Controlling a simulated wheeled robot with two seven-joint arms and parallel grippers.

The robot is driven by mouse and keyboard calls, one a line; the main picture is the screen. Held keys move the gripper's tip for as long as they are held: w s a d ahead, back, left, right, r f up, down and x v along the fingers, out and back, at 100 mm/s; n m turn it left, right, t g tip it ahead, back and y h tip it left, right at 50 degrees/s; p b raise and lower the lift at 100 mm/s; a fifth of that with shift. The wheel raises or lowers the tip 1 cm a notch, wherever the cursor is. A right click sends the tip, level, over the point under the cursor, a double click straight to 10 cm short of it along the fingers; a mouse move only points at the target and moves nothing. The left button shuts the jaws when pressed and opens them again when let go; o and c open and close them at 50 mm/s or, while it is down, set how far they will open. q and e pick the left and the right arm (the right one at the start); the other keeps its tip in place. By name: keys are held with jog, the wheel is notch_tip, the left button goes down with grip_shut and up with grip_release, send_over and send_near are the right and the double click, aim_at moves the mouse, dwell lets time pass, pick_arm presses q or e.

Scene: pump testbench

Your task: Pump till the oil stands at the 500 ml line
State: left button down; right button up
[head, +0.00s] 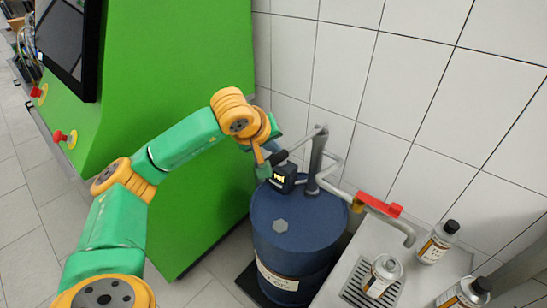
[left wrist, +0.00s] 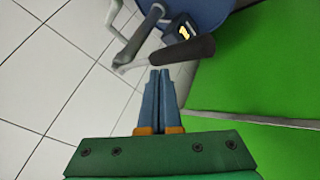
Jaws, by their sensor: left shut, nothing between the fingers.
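The blue oil drum (head: 290,240) stands by the wall with a grey hand pump (head: 316,165) on top. The pump's lever ends in a black grip (head: 279,158). My left gripper (head: 266,168) is beside this grip, partly hidden by its wrist. In the left wrist view my left gripper (left wrist: 159,73) is shut and empty, its fingertips just short of the black grip (left wrist: 190,52); I cannot tell whether they touch. A small black meter (head: 284,178) with a yellow display sits by the pump. A bottle (head: 383,273) stands on the grate near the spout. No oil level or 500 ml line is readable. My right gripper is out of view.
A pipe with a red lever (head: 379,205) runs from the pump over the grey bench (head: 345,270). Two more bottles stand at the right, one behind (head: 434,246) and one in front (head: 460,295). The large green cabinet (head: 190,60) stands left of the drum; tiled wall is behind.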

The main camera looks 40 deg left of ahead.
pick_arm(q)
jog(key=shift+f, duration=0.35)
